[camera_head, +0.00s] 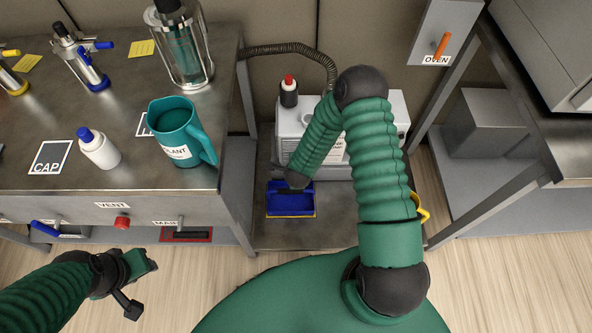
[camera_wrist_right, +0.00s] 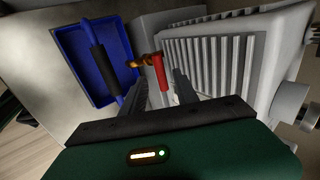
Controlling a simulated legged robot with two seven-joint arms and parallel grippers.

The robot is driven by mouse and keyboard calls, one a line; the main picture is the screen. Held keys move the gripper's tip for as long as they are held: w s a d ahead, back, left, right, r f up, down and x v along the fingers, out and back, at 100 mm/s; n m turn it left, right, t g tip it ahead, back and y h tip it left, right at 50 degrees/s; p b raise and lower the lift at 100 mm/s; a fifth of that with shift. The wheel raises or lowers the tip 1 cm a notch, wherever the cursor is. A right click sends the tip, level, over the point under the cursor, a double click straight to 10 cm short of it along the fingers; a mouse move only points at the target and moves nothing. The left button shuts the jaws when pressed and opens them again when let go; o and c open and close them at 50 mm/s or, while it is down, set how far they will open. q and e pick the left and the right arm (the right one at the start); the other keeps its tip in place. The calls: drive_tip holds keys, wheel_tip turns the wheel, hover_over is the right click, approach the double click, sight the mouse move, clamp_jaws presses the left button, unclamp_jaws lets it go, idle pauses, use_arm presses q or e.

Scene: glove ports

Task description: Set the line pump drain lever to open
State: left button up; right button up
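The line pump is a pale grey ribbed box (camera_head: 388,106) on the low shelf, also filling the right of the right wrist view (camera_wrist_right: 240,60). A red drain lever (camera_wrist_right: 160,72) sits on a brass fitting (camera_wrist_right: 146,60) at its side, pointing down in the right wrist view. My right gripper (camera_wrist_right: 160,85) is open, its two dark fingers on either side of the lever; contact is not clear. In the head view my arm hides the lever. My left gripper (camera_head: 140,278) is in front of the left bench; its fingers are unclear.
A blue tray (camera_head: 290,210) lies below the fitting, with a blue rod and dark sleeve (camera_wrist_right: 98,62) over it. The left bench holds a teal jug (camera_head: 170,125) and white bottle (camera_head: 98,150). The right bench (camera_head: 570,130) bounds the space.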

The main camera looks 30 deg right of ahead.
drive_tip(key=shift+w+d+f, duration=0.3)
drive_tip(key=shift+d+f, duration=0.3)
drive_tip(key=shift+f, duration=0.1)
drive_tip(key=shift+a+r, duration=0.15)
drive_tip(key=shift+a, duration=0.1)
drive_tip(key=shift+c, duration=0.5)
drive_tip(key=shift+a, duration=0.1)
drive_tip(key=shift+c, duration=1.3)
clamp_jaws()
use_arm(q)
drive_tip(key=shift+d+f, duration=0.15)
drive_tip(key=shift+d, duration=0.15)
use_arm(e)
drive_tip(key=shift+d, duration=0.2)
